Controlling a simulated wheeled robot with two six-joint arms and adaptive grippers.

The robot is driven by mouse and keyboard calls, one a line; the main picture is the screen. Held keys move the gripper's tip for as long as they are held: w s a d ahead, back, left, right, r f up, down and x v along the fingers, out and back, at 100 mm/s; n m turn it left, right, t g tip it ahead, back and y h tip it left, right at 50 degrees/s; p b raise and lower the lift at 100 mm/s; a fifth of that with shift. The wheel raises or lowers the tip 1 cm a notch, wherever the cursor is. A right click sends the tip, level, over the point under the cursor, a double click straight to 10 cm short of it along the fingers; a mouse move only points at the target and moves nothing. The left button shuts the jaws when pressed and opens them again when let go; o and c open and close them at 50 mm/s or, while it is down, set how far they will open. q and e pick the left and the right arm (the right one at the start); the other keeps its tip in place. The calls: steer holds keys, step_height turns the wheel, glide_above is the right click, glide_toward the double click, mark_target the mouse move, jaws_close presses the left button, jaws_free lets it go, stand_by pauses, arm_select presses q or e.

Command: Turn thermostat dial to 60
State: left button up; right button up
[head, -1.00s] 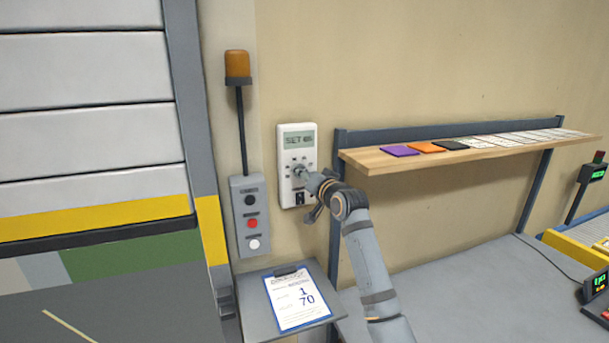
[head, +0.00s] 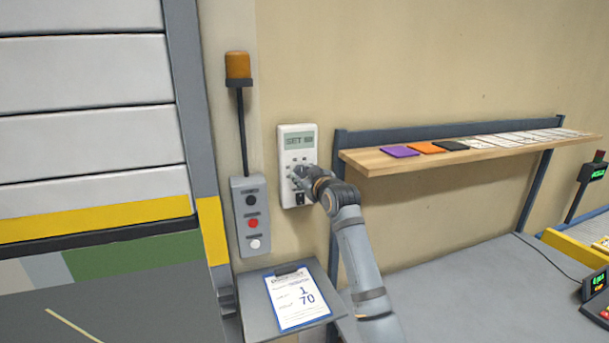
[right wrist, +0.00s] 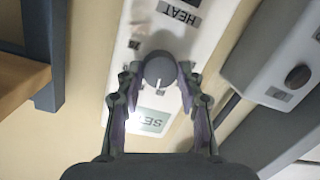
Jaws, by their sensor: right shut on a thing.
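The white thermostat (head: 297,148) is mounted on the beige wall. Its display (head: 299,140) reads "SET" with a number too blurred to read. In the right wrist view the round grey dial (right wrist: 160,70) with a white pointer mark sits between the fingers of my right gripper (right wrist: 160,84). The gripper is shut on the dial, a finger on each side. In the head view my right gripper (head: 302,176) covers most of the dial. A "HEAT" label (right wrist: 180,13) shows on the thermostat. My left gripper is not in view.
A grey control box (head: 248,215) with black, red and white buttons is left of the thermostat. A wooden shelf (head: 370,162) with coloured cards juts out at right.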

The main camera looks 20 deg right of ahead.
steer(key=shift+n+h, duration=0.3)
steer(key=shift+n, duration=0.8)
steer(key=o, duration=1.2)
steer(key=shift+c, duration=0.2)
steer(key=s+r, duration=0.1)
steer(key=s, duration=1.1)
steer(key=shift+d+r, duration=0.15)
steer(key=shift+r, duration=0.1)
